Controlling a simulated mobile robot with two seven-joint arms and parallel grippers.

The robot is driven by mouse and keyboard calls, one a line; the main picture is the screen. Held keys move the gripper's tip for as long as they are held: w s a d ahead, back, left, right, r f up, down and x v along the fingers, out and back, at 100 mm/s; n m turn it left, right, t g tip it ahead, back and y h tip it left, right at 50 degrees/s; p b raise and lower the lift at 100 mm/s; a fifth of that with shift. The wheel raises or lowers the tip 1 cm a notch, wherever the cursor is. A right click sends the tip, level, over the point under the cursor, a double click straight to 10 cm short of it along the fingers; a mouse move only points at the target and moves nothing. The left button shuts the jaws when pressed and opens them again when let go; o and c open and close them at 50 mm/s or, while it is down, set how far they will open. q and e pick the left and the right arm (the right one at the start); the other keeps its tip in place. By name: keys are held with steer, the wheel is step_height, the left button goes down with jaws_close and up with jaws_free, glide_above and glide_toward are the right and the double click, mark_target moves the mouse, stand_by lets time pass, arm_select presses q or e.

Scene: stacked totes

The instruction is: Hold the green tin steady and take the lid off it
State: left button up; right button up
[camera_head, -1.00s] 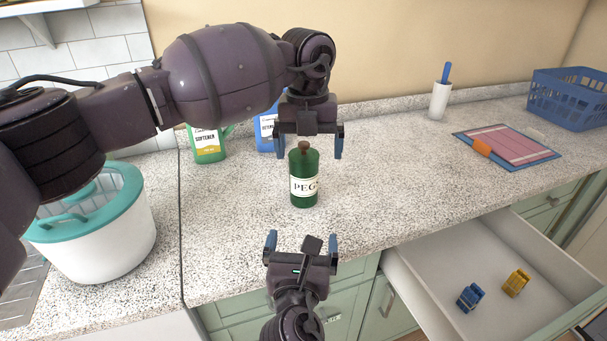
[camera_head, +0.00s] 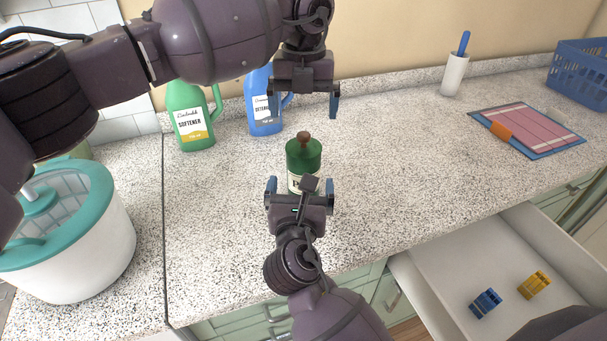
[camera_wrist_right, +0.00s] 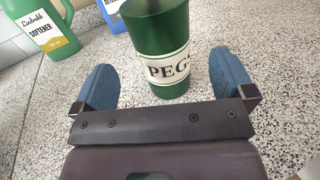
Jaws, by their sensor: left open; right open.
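The green tin (camera_head: 303,164) stands upright on the counter, its green lid (camera_head: 303,148) on top with a brown knob (camera_head: 303,137). In the right wrist view the tin (camera_wrist_right: 160,30) shows a cream PEGS label, and its top is cut off. My right gripper (camera_head: 300,186) is open at the tin's near side, hiding part of the label. In its wrist view the fingers lie either side of the tin's lower body, with gaps. My left gripper (camera_head: 304,106) is open and empty, pointing down above and behind the knob in the head view.
A green softener bottle (camera_head: 190,120) and a blue bottle (camera_head: 263,110) stand behind left. A white tub with teal rim (camera_head: 85,245) is at left. An open drawer (camera_head: 440,250) holds blue and yellow pegs at right.

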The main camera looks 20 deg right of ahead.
steer(key=shift+x, duration=3.35)
steer(key=c, duration=1.3)
arm_select(q)
steer(key=shift+o, duration=0.2)
steer(key=shift+w+a+f, duration=0.1)
steer(key=shift+a+f, duration=0.05)
steer(key=shift+f, duration=0.1)
arm_select(e)
steer(key=shift+c, duration=0.3)
arm_select(q)
steer(key=shift+w+a+f, duration=0.1)
steer(key=shift+a+f, duration=0.1)
steer(key=shift+a, duration=0.3)
steer(key=shift+w+a+f, duration=0.1)
steer(key=shift+a+f, duration=0.1)
steer(key=shift+a, duration=0.25)
arm_select(e)
steer(key=shift+d, duration=0.1)
arm_select(q)
steer(key=a+h, duration=0.1)
steer(key=a, duration=0.1)
steer(key=m+t+h, duration=0.2)
steer(key=m+t, duration=0.1)
steer(key=m, duration=0.2)
glide_toward(302, 135)
steer(key=x, duration=1.1)
